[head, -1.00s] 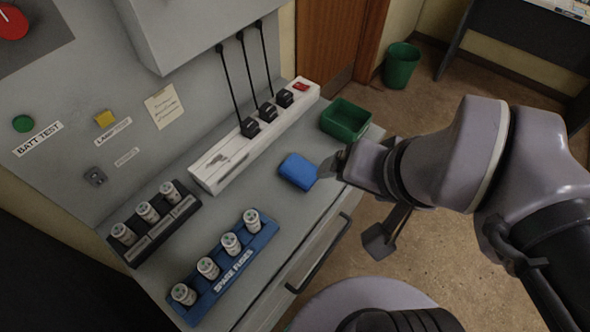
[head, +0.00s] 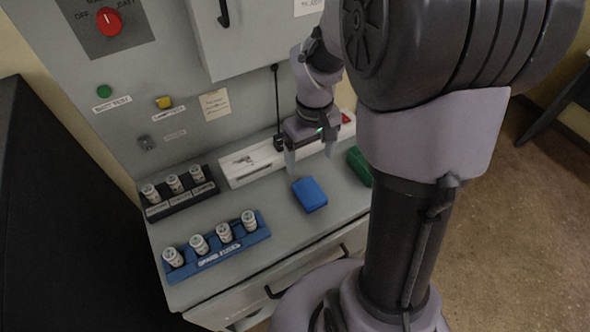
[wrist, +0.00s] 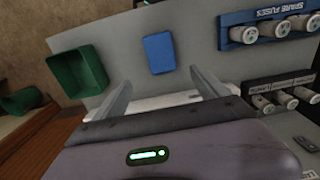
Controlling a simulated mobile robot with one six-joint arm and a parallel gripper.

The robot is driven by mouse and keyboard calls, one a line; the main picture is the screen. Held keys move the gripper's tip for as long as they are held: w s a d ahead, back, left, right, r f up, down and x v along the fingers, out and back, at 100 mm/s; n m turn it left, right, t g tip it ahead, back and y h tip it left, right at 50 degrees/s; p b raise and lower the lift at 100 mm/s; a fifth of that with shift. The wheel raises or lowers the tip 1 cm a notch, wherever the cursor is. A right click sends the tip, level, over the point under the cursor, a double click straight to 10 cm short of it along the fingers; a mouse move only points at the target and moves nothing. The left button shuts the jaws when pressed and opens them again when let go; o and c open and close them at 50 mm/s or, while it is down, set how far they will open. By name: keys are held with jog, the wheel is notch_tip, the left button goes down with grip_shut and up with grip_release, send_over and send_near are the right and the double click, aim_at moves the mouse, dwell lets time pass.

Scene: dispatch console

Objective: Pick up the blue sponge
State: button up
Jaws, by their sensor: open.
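The blue sponge (head: 310,194) lies flat on the grey console top, between the blue fuse rack and the green tray. It also shows in the wrist view (wrist: 159,53), beyond and roughly between the two fingertips. My gripper (head: 309,156) is open and empty above the back of the console top, near the white socket strip. In the wrist view its two fingers (wrist: 152,88) are spread wide apart, and the sponge is not between them.
The blue spare-fuse rack (head: 217,249) and a black fuse rack (head: 180,197) stand left of the sponge. The green tray (head: 359,166) is to the right, partly hidden by my arm. The white socket strip (head: 250,164) with plugs and cords runs along the panel behind.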

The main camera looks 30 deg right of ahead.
jog(key=b, duration=0.2)
send_over(309, 190)
jog(key=w, duration=0.1)
notch_tip(309, 190, down, 6)
jog(key=shift+d+f, duration=0.15)
jog(key=shift+f, duration=0.05)
jog(key=f, duration=0.2)
jog(key=f+b, duration=0.2)
jog(key=f, duration=0.1)
jog(key=shift+s+f, duration=0.3)
jog(key=shift+s, duration=0.1)
jog(key=shift+r, duration=0.1)
